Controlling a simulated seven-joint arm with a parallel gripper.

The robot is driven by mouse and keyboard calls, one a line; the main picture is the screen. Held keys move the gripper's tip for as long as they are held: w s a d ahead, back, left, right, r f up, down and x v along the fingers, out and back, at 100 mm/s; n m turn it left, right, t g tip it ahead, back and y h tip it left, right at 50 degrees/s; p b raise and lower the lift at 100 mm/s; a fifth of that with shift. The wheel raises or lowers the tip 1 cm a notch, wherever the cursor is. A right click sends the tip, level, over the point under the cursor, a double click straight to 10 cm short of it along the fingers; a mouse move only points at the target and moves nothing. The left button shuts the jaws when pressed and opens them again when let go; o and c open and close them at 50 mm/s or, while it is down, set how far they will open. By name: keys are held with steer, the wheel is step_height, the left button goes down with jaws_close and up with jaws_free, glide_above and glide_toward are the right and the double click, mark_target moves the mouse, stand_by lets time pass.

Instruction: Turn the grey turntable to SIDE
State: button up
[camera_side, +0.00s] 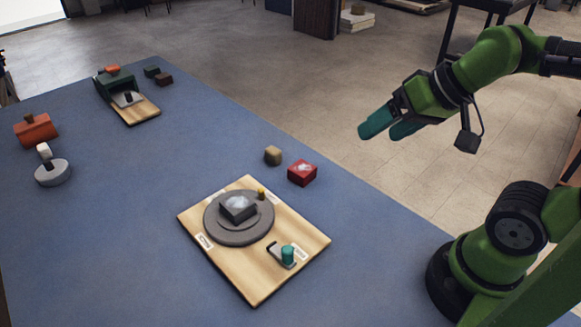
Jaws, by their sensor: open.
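The grey turntable (239,232) is a round disc on a square wooden board (255,283) in the front middle of the table. A dark grey block with a pale top (238,207) sits on the disc. A small yellow peg (261,194) stands at the disc's far edge. White labels lie on the board around the disc, one at its lower left (204,241); their words are too small to read. A teal knob (288,253) stands on a bracket at the board's right part. My gripper (381,129) is open and empty, high above and right of the board, its teal fingers pointing left.
A red box (302,173) and a tan block (273,155) stand just behind the board. A green device on a wooden base (145,109), an orange-red block (36,130) and a grey round piece (53,173) are at the far left. The blue tabletop (120,240) left of the board is clear.

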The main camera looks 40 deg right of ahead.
steer(key=shift+w+a+f+g, duration=0.5)
steer(key=shift+a+f, duration=0.05)
steer(key=shift+f, duration=0.1)
steer(key=c, duration=0.5)
steer(key=w+a+g, duration=0.1)
steer(key=w, duration=0.2)
steer(key=w+a+n+g, duration=0.1)
steer(key=w+a, duration=0.1)
steer(key=w, duration=0.1)
steer(key=w+a+n+g, duration=0.1)
steer(key=w, duration=0.2)
steer(key=shift+w+a+f, duration=0.1)
steer(key=shift+a+f, duration=0.1)
steer(key=shift+a, duration=0.15)
steer(key=shift+c, duration=0.4)
steer(key=g+h, duration=0.2)
steer(key=g, duration=0.1)
glide_above(261, 189)
steer(key=shift+f, duration=0.7)
step_height(261, 189, down, 16)
steer(key=shift+f, duration=0.25)
jaws_close()
